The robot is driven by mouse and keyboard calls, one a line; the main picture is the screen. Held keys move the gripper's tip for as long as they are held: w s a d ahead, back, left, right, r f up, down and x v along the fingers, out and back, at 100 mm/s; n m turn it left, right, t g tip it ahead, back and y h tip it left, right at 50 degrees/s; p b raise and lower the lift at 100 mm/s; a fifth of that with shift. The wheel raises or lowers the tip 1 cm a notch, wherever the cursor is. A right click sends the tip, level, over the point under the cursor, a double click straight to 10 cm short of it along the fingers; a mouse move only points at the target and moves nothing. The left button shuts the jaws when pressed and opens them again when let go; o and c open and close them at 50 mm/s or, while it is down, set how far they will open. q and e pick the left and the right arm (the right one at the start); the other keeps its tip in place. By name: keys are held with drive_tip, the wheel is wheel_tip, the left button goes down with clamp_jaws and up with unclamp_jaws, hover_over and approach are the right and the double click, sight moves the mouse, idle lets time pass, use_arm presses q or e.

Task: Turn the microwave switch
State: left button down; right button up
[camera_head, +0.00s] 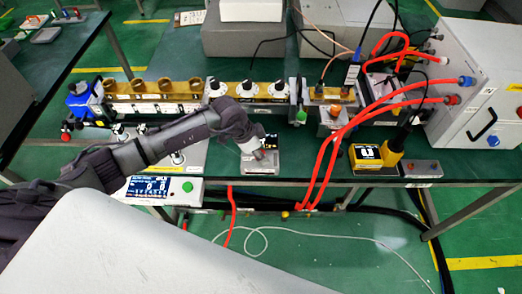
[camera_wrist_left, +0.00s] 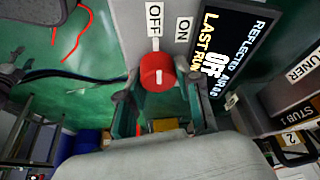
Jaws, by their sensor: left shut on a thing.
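The microwave switch is a round red knob (camera_wrist_left: 157,72) with a white mark, on a grey panel with OFF and ON labels beside it. Its white mark stands roughly upright in the left wrist view. My left gripper (camera_wrist_left: 158,92) is shut on the knob, with one finger on each side. In the head view my left gripper (camera_head: 262,155) reaches down onto a small grey control box (camera_head: 262,170) at the table's front edge, and it hides the knob there. A dark display (camera_wrist_left: 222,50) beside the knob reads OFF and LAST RUN. My right gripper is not in view.
A row of brass and black tuner parts (camera_head: 245,90) stands behind the box. Red hoses (camera_head: 330,140) run from a white cabinet (camera_head: 480,95) at right. A yellow meter (camera_head: 366,156) stands right of the box; a panel with a blue screen (camera_head: 150,187) sits at left.

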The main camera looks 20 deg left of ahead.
use_arm(q)
drive_tip(key=c, duration=0.8)
unclamp_jaws()
